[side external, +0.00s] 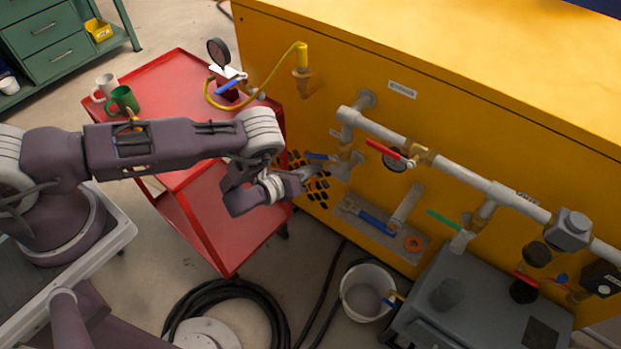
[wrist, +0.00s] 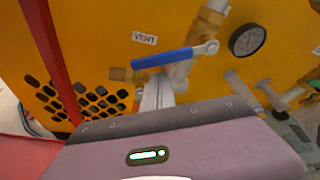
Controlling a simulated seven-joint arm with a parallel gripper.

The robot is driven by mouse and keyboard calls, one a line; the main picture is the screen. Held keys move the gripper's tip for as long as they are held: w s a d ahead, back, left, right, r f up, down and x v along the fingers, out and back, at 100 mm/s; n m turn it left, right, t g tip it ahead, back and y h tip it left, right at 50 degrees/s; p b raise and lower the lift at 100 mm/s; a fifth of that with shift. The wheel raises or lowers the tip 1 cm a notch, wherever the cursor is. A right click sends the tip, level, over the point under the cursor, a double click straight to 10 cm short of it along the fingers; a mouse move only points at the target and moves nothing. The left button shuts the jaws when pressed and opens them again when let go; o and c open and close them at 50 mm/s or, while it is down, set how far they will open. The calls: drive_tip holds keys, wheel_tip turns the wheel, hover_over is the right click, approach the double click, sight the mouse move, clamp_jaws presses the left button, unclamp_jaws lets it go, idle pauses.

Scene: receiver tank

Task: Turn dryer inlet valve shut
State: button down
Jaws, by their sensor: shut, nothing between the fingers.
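My gripper (side external: 312,172) is shut and empty, close to the front of the yellow cabinet. In the wrist view its fingertips (wrist: 158,90) show just below a blue lever (wrist: 162,60), beside a label reading VENT (wrist: 144,38). I cannot tell whether they touch the valve. In the side view this blue lever (side external: 320,156) is just above the gripper. A red-handled valve (side external: 390,152) sits on the grey pipe to the right. A green lever (side external: 443,219) is on a lower branch. I cannot read which valve is the dryer inlet.
The yellow cabinet (side external: 330,60) carries the grey pipework (side external: 450,168) and a gauge (wrist: 247,40). A red cart (side external: 180,85) with mugs stands left. A grey box (side external: 480,310), a white bucket (side external: 350,290) and a black hose (side external: 195,292) occupy the floor.

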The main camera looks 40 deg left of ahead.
sight(306, 154)
drive_tip(key=shift+a+r, duration=0.25)
drive_tip(key=shift+r, duration=0.2)
drive_tip(key=shift+a+r+m+y, duration=0.25)
drive_tip(key=shift+r+m, duration=0.15)
drive_tip(key=shift+m, duration=0.1)
drive_tip(key=shift+a+r+m+y, duration=0.25)
drive_tip(key=shift+r+m, duration=0.15)
drive_tip(key=shift+m, duration=0.1)
drive_tip(key=shift+a+r+m+y, duration=0.2)
drive_tip(key=shift+r+m+y, duration=0.2)
drive_tip(key=shift+r+m, duration=0.2)
drive_tip(key=shift+a+r+m+y, duration=0.15)
drive_tip(key=shift+r+m+y, duration=0.25)
drive_tip(key=shift+r+m, duration=0.15)
drive_tip(key=shift+r, duration=0.1)
